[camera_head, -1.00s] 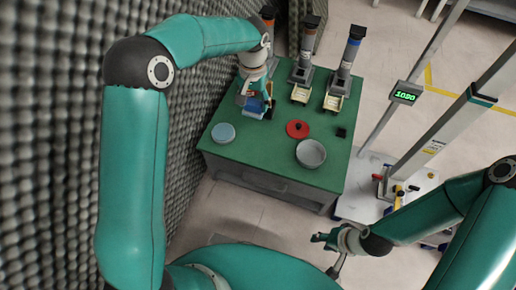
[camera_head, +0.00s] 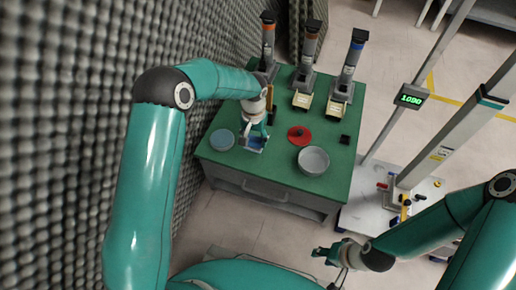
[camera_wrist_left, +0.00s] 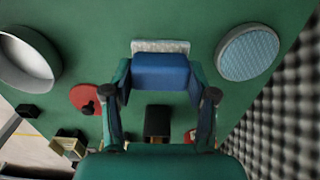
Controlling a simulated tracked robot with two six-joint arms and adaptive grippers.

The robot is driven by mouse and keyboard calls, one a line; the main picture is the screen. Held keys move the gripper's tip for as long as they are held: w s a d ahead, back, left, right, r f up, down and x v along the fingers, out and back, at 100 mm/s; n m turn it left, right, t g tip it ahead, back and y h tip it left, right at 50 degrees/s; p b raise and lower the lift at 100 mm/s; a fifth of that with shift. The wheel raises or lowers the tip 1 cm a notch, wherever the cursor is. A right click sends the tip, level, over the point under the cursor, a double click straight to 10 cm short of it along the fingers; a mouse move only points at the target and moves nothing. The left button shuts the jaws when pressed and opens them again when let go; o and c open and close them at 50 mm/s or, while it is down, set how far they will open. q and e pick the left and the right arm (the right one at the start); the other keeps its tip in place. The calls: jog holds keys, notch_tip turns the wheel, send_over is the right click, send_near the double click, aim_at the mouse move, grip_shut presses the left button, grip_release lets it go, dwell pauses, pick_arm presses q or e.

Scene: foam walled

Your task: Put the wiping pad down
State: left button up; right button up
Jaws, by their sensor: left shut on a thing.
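The wiping pad is a blue block with a pale lower layer (camera_wrist_left: 160,72). My left gripper (camera_head: 254,137) is shut on it, with one finger on each side in the left wrist view. In the head view the pad (camera_head: 255,145) is at the front left of the green table (camera_head: 270,178), between a light blue disc and a red disc. Whether it touches the tabletop I cannot tell. My right gripper (camera_head: 328,262) is open and empty, low in front of the table.
On the table are a light blue disc (camera_head: 222,140), a red disc with a black knob (camera_head: 299,135), a grey bowl (camera_head: 313,160) and a black block (camera_head: 345,139). Several column devices (camera_head: 347,75) stand behind. A foam wall (camera_head: 75,130) borders the left. A wheeled stand (camera_head: 385,200) is at right.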

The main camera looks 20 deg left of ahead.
aim_at(254, 146)
pick_arm(q)
notch_tip(254, 146, down, 4)
jog(key=shift+f+b, duration=0.1)
jog(key=shift+b, duration=0.55)
jog(key=shift+c, duration=0.5)
jog(key=o, duration=1.1)
jog(key=shift+f, duration=0.1)
notch_tip(254, 146, up, 16)
jog(key=p, duration=0.6)
jog(key=s+d+f+h, duration=0.3)
jog(key=s+d+f, duration=0.1)
jog(key=s+f, duration=1)
jog(key=s+d+f+n+h, duration=0.1)
jog(key=s+f, duration=0.3)
jog(key=s, duration=0.8)
jog(key=shift+s+d+f+n+t, duration=0.15)
jog(key=shift+s+d+n+t, duration=0.2)
jog(key=shift+n, duration=0.35)
